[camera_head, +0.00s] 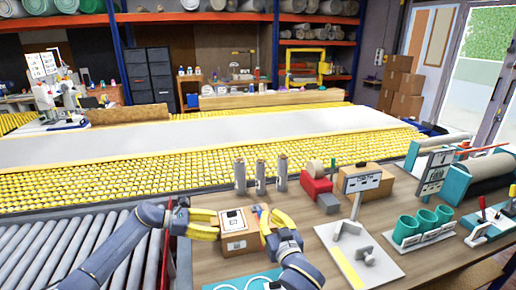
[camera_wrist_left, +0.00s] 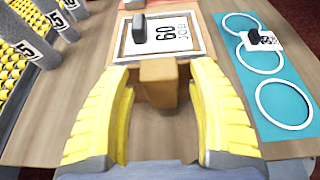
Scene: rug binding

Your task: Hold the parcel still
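The parcel (camera_head: 238,236) is a small brown cardboard box with a white label on top, on the wooden table at front centre. In the left wrist view the labelled top of the parcel (camera_wrist_left: 180,52) lies straight ahead. My left gripper (camera_head: 204,224) is at its left side. Its yellow fingers (camera_wrist_left: 160,80) are apart, with a brown block of the parcel's near side between them and narrow gaps beside it. My right gripper (camera_head: 272,218) is at the parcel's right side, fingers spread, one close against the box. Whether that finger touches is hard to tell.
A teal board with white rings (camera_wrist_left: 272,88) lies in front. Teal cups (camera_head: 425,220) stand at right; the roller conveyor (camera_head: 65,245) is at left.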

